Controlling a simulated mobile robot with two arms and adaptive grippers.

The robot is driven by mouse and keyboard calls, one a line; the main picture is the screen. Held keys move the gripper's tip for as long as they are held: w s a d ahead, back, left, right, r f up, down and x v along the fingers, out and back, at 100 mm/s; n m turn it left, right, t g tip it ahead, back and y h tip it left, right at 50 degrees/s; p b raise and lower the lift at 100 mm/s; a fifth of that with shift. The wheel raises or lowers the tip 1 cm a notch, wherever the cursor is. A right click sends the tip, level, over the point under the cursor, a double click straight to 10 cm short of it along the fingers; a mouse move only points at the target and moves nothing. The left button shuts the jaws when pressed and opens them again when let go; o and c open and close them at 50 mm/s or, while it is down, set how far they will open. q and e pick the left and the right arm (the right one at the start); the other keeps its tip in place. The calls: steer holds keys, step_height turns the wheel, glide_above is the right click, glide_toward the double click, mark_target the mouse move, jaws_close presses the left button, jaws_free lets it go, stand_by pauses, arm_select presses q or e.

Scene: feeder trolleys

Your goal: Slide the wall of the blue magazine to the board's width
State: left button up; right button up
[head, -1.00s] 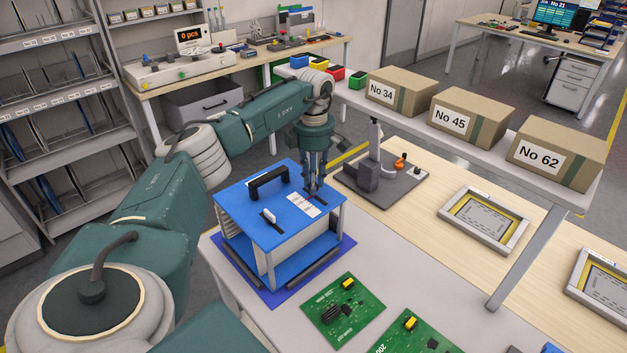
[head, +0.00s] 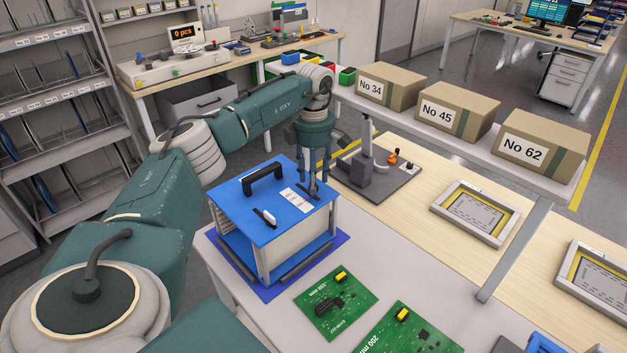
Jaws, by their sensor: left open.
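The blue magazine (head: 258,226) stands on a darker blue mat (head: 336,245) at the near table's left corner. Its top is blue with a black carry handle, a white label and two slots with knobs. A pale wall (head: 303,245) shows under the top. My left gripper (head: 314,192) points straight down over the top's back right part, its open fingers at the slot there; whether they touch the knob I cannot tell. A green board (head: 328,297) lies in front of the mat, and a second green board (head: 408,333), marked 200 mm, lies to its right. My right gripper is not in view.
Boxes No 34 (head: 396,96), No 45 (head: 463,117) and No 62 (head: 556,160) stand on a raised shelf behind. A grey fixture (head: 370,174) and framed stencils (head: 476,208) lie on the wooden table.

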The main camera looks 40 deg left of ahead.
arm_select(q)
step_height(320, 180, up, 11)
stand_by(0.3)
steer(key=shift+f, duration=0.1)
stand_by(0.4)
